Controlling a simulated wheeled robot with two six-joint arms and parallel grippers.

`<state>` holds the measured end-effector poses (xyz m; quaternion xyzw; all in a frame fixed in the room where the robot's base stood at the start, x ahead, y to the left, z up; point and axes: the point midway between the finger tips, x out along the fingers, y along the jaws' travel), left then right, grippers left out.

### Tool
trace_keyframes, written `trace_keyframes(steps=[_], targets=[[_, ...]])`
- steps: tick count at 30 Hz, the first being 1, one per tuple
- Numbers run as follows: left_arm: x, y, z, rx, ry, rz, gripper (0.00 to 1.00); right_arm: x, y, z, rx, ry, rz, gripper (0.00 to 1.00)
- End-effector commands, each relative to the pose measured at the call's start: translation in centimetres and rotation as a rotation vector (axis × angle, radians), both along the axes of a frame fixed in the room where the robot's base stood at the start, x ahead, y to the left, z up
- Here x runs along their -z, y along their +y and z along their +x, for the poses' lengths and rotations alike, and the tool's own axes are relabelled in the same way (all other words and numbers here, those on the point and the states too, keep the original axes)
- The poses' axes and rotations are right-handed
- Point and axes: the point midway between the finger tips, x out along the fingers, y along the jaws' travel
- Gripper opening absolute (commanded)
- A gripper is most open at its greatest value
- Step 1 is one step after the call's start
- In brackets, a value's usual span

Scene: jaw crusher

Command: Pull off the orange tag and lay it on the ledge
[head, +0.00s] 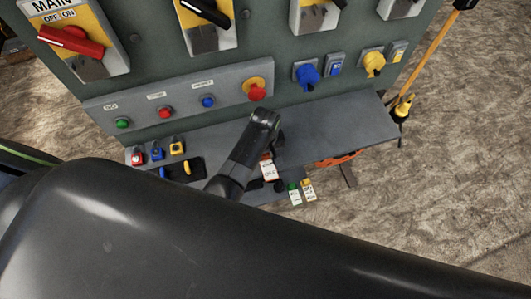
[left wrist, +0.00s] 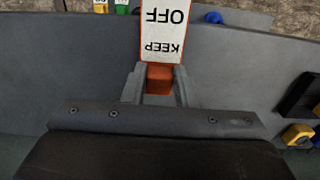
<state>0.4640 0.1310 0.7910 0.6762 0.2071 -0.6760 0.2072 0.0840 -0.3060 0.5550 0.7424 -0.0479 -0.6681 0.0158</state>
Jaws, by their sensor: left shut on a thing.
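The orange tag (left wrist: 160,78) is in the left wrist view, its orange end between the two fingers of my left gripper (left wrist: 161,88). Its white face reads "KEEP OFF", upside down in that view. In the head view the tag (head: 268,170) shows in part beside my left gripper (head: 274,155), whose fingers are mostly hidden by the wrist. The gripper is shut on the tag, over the grey ledge (head: 340,130) below the panel. I cannot tell whether the tag touches the ledge. My right gripper is not in view.
Padlocks in red, blue and yellow (head: 177,147) and a dark tray (head: 185,168) are at the ledge's left. Green and yellow tags (head: 294,193) hang at its front edge. The button panel (head: 180,98) stands behind. The ledge's right part is clear.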

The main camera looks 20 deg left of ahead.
Motion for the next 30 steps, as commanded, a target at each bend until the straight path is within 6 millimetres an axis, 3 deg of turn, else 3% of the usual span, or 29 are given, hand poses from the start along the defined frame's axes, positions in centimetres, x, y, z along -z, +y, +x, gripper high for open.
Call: trace_keyframes(steps=[29,30], targets=[[1.2,0.0,0.0,0.000,0.001,-0.001,0.05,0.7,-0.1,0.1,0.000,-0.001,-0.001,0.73],[1.1,0.0,0.0,0.000,0.000,0.000,0.32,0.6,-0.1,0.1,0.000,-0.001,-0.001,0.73]])
